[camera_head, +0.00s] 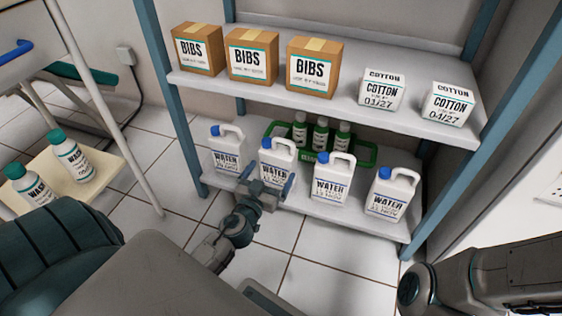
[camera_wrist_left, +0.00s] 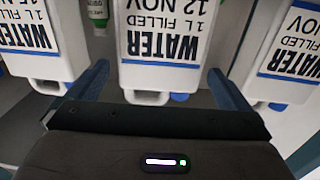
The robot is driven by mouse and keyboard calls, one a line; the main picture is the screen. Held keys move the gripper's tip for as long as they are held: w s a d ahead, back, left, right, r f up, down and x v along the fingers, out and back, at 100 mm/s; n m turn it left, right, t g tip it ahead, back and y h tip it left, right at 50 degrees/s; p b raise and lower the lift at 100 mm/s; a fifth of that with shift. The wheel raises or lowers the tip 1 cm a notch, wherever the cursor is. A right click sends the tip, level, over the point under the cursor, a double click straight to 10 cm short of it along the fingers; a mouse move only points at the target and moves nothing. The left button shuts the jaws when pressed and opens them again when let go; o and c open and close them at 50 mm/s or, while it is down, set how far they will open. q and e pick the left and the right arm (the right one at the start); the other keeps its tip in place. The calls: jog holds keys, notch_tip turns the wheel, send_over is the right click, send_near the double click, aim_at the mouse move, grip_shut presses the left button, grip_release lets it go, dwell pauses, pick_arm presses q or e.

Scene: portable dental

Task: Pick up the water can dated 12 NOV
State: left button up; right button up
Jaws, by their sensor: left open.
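Several white water cans with blue caps stand in a row on the lower shelf. In the left wrist view, which is upside down, the middle can's label (camera_wrist_left: 165,40) reads WATER, 1 L FILLED, 12 NOV. It appears to be the second can from the left in the head view (camera_head: 279,155). My left gripper (camera_head: 267,180) is open in front of that can. In the left wrist view its two fingers (camera_wrist_left: 157,82) point at the can, one toward each side. I cannot tell whether they touch it. My right gripper is out of view.
Neighbouring water cans (camera_head: 228,152) (camera_head: 332,180) (camera_head: 392,196) stand close on both sides. A green tray (camera_head: 366,154) with green-labelled bottles (camera_head: 321,134) is behind. The upper shelf (camera_head: 245,88) above holds BIBS boxes (camera_head: 314,68) and COTTON boxes (camera_head: 381,90).

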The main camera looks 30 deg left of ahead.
aim_at(275, 166)
pick_arm(q)
jog(key=w, duration=0.3)
jog(key=shift+a+r, duration=0.1)
jog(key=shift+a, duration=0.15)
jog(key=w, duration=0.2)
jog(key=w+a+p, duration=0.1)
jog(key=w, duration=0.1)
jog(key=shift+r, duration=0.3)
jog(key=shift+w, duration=0.6)
jog(key=c, duration=1.3)
jog(key=shift+c, duration=0.7)
jog(key=shift+r, duration=0.2)
